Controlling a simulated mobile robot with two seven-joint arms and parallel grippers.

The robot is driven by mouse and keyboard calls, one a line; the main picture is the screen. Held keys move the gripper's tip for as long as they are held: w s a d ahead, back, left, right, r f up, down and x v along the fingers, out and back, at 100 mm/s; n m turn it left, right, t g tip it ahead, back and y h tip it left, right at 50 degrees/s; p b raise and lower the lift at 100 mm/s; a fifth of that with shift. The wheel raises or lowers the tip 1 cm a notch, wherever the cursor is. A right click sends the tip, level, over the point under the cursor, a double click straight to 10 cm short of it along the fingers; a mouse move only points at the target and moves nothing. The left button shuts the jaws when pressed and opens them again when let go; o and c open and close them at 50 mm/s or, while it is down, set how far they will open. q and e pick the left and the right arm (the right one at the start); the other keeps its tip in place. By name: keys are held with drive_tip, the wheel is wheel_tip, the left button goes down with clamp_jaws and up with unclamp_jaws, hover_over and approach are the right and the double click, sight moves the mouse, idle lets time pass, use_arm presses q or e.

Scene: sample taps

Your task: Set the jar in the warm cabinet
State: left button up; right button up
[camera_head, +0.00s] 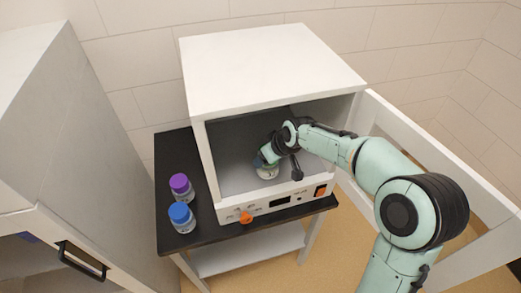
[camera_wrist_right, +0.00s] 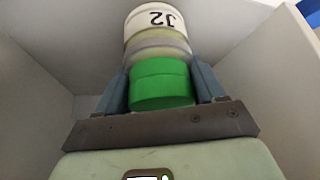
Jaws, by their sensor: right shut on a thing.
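The warm cabinet (camera_head: 270,68) is a white box on a black-topped table, with its front open and its door (camera_head: 425,135) swung out to the right. My right arm reaches in through the opening. My right gripper (camera_head: 265,160) is inside, low over the cabinet floor. It is shut on the jar (camera_head: 267,173), mostly hidden in the head view. In the right wrist view the jar's green lid (camera_wrist_right: 160,84) sits between the fingers of the gripper (camera_wrist_right: 160,90), and its white label (camera_wrist_right: 152,19) reads J2. I cannot tell whether the jar touches the floor. My left gripper is not in view.
A jar with a purple lid (camera_head: 180,183) and one with a blue lid (camera_head: 180,213) stand on the black tabletop (camera_head: 205,236), left of the cabinet. The cabinet's front panel has an orange knob (camera_head: 246,217). A large pale cabinet (camera_head: 75,150) stands at the left.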

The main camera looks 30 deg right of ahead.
drive_tip(key=w, duration=0.1)
drive_tip(key=w+p, duration=0.1)
drive_tip(key=w, duration=0.1)
drive_tip(key=shift+a+r, duration=0.15)
drive_tip(key=shift+a, duration=0.15)
drive_tip(key=shift+x, duration=1)
drive_tip(key=shift+s+d, duration=0.1)
drive_tip(key=shift+s, duration=0.2)
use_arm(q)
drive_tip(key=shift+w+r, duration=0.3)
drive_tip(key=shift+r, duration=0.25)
use_arm(e)
drive_tip(key=o, duration=0.8)
drive_tip(key=shift+w+f, duration=0.1)
drive_tip(key=shift+f, duration=0.2)
drive_tip(key=o, duration=0.3)
drive_tip(key=shift+o, duration=0.2)
drive_tip(key=shift+r, duration=0.1)
